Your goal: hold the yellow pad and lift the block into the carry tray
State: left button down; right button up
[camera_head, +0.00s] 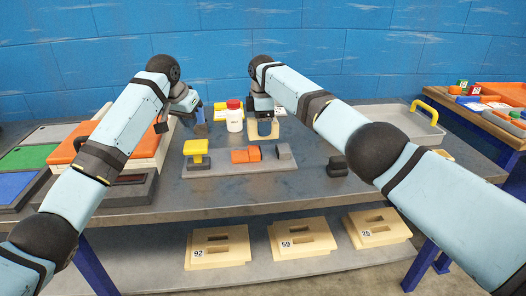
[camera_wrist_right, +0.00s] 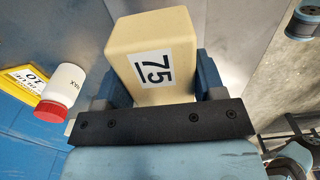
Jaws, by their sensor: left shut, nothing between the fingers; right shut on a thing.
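My right gripper (camera_wrist_right: 170,92) is shut on a cream block (camera_wrist_right: 152,42) with a white label reading 75. In the head view this block (camera_head: 253,131) hangs beneath my right gripper (camera_head: 264,120), behind the grey foam mould (camera_head: 225,167); whether it touches the table is unclear. The grey carry tray (camera_head: 398,117) with a yellow handle stands at the back right.
A white bottle (camera_head: 235,122) with a red lid stands between the grippers; it also shows in the right wrist view (camera_wrist_right: 66,84). Orange pieces (camera_head: 246,155) and a grey piece (camera_head: 283,151) sit on the mould. A black object (camera_head: 337,167) lies right of it. The table's front strip is clear.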

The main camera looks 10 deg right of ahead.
pick_arm(q)
jog(key=v, duration=1)
jog(key=shift+r, duration=0.1)
